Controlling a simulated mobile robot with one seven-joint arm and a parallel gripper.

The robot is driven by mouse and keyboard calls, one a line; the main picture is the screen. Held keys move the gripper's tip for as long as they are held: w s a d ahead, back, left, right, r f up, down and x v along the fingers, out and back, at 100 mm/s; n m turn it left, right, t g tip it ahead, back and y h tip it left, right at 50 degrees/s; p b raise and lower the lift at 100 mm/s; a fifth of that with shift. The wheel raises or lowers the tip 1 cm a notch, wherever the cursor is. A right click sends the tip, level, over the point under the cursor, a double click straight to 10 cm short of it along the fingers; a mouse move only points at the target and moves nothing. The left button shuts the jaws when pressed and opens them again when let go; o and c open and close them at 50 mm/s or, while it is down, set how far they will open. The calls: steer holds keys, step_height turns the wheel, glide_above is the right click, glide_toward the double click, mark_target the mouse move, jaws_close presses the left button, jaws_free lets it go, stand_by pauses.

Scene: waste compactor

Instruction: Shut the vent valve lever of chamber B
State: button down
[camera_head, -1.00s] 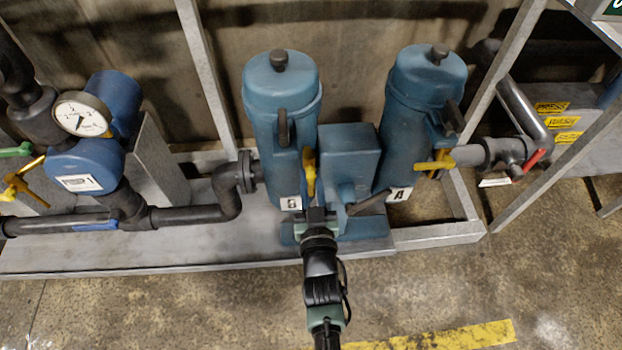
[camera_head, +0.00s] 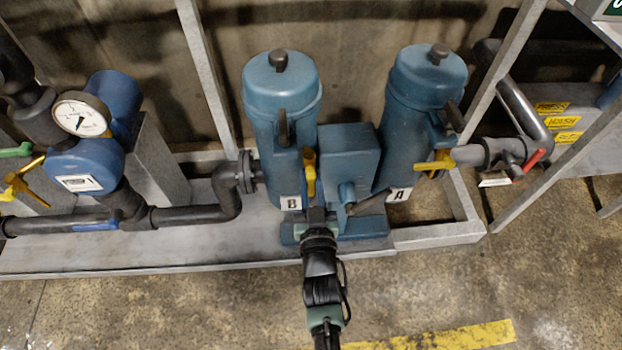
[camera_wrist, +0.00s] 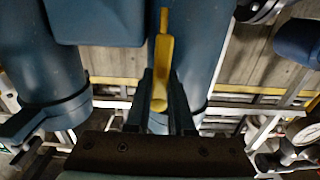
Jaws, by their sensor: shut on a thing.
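Chamber B (camera_head: 281,150) is a blue upright canister with a black knob on its lid and a "B" label. Its yellow valve lever (camera_head: 310,172) stands roughly in line with the canister on its right side. My gripper (camera_head: 317,212) is low in front of it. In the wrist view the yellow lever (camera_wrist: 165,55) runs up the picture, and its thick rounded end sits between the fingers of my gripper (camera_wrist: 160,108). The fingers are shut on that end. The exact contact is partly hidden in the head view.
Chamber A (camera_head: 420,125), with another yellow lever (camera_head: 436,163), stands to the right. A blue central block (camera_head: 347,155) with a dark handle (camera_head: 368,202) lies between the chambers. Dark piping (camera_head: 190,215) and a gauge (camera_head: 82,115) are at left. The front floor is open.

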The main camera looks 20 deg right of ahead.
steer(key=shift+w+a+r+m+b, duration=0.1)
steer(key=shift+a+r+m+b, duration=0.25)
steer(key=shift+m, duration=2.6)
steer(key=shift+w+a+r+m+b, duration=0.1)
steer(key=shift+a+r+m, duration=0.3)
steer(key=shift+m, duration=2.6)
steer(key=shift+w+a+r+m+b, duration=0.1)
steer(key=shift+a+r+m+b, duration=0.25)
steer(key=shift+m, duration=2.6)
steer(key=c, duration=0.8)
jaws_free()
steer(key=shift+r, duration=0.1)
steer(key=p+v, duration=0.1)
steer(key=v, duration=1.2)
